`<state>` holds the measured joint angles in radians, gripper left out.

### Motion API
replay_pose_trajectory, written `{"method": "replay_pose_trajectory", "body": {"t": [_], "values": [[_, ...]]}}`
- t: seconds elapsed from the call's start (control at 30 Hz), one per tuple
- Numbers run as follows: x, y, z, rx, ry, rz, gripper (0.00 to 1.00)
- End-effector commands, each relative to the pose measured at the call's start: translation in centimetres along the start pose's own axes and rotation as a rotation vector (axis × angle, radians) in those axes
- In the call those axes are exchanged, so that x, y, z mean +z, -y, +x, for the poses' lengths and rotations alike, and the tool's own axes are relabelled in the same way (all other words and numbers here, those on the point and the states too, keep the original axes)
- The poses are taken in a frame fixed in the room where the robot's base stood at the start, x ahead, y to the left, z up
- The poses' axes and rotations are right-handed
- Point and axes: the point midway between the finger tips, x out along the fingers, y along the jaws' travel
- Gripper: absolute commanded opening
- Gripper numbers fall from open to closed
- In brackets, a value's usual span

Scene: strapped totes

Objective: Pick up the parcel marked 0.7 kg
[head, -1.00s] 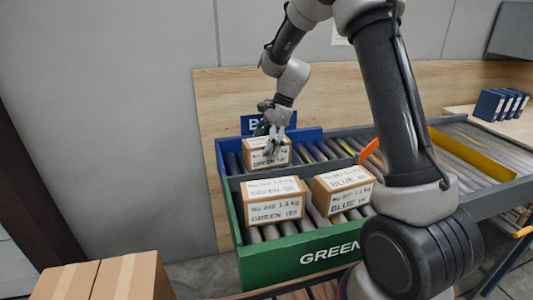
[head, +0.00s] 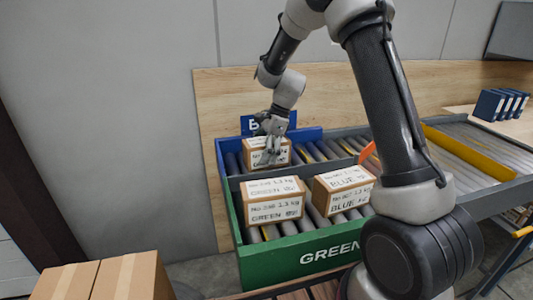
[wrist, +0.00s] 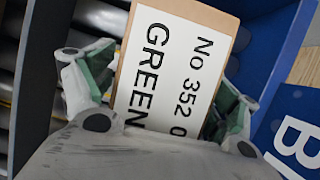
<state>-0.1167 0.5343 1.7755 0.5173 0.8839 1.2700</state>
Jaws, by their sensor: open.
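A brown parcel (head: 255,158) with a white label sits in the blue-walled bay at the back left. In the wrist view the parcel (wrist: 180,70) reads "No 352 0" and "GREEN"; the rest of the weight is hidden behind my gripper. My gripper (wrist: 165,95) is open, with one green-padded finger on each side of this parcel. I cannot tell whether the pads touch it. In the head view my gripper (head: 271,148) is over the parcel and covers part of its label.
Two other parcels stand on rollers in the front bay: one marked GREEN (head: 273,203), one marked BLUE (head: 343,190). A green wall (head: 300,258) closes the front and a blue wall (head: 222,152) the back left. An orange piece (head: 368,151) rises near my arm.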

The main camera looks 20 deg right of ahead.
Motion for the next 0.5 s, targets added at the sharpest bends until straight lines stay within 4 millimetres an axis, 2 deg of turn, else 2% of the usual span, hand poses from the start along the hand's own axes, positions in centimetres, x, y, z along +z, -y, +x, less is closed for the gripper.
{"method": "replay_pose_trajectory", "body": {"t": [0.23,0.5], "values": [[-0.01,0.0,0.01,0.0,0.0,0.0,0.88],[-0.01,-0.01,0.02,0.0,0.0,0.0,0.38]]}}
